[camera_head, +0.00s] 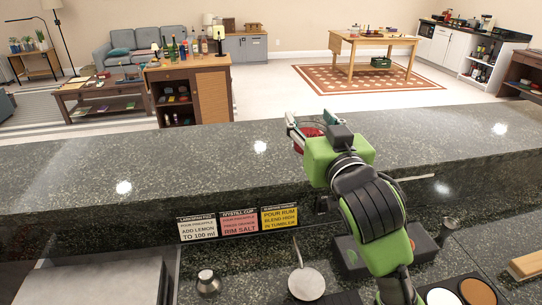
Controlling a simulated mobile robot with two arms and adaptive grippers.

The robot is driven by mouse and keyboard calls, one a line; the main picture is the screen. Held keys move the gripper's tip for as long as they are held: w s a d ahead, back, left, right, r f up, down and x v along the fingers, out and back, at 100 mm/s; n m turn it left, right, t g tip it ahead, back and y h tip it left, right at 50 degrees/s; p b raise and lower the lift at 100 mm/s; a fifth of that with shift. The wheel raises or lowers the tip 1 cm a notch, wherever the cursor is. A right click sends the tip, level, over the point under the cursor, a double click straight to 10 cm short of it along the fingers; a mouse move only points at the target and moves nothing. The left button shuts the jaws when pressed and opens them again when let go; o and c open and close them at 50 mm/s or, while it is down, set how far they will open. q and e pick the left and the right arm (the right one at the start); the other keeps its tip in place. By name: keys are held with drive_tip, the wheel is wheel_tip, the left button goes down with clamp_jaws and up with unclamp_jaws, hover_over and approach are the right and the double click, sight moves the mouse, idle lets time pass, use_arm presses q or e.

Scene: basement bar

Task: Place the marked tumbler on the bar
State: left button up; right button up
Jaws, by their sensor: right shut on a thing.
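My right gripper (311,121) reaches forward over the raised bar counter and is shut on a glass tumbler (308,131). Red shows in or on the tumbler, between the fingers. Most of the tumbler is hidden behind my green wrist, and I cannot tell whether its base touches the counter. The bar (120,172) is a long dark speckled stone top. My left gripper is not in view.
Three recipe cards, white (197,228), pink (239,222) and yellow (279,217), stand below the bar's near edge. A metal jigger (208,283) and a round strainer (306,283) lie on the lower worktop. The bar top is clear on both sides.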

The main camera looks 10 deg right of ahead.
drive_tip(key=w+d+f, duration=0.1)
drive_tip(key=w, duration=0.1)
drive_tip(key=w+d+f+p, duration=0.1)
drive_tip(key=w, duration=0.2)
drive_tip(key=w+d+f, duration=0.1)
drive_tip(key=w, duration=0.1)
drive_tip(key=shift+w+d+p, duration=0.15)
drive_tip(key=shift+w+p, duration=0.1)
drive_tip(key=shift+p, duration=0.15)
drive_tip(key=w+f, duration=0.1)
drive_tip(key=f, duration=0.2)
drive_tip(key=w+d+f+p, duration=0.1)
drive_tip(key=w+f, duration=0.1)
drive_tip(key=f, duration=0.1)
drive_tip(key=w+d+f+p, duration=0.1)
drive_tip(key=w+f, duration=0.1)
drive_tip(key=f, duration=0.1)
drive_tip(key=shift+w, duration=0.1)
drive_tip(key=shift+f, duration=0.2)
drive_tip(key=shift+f, duration=0.2)
drive_tip(key=o, duration=1.4)
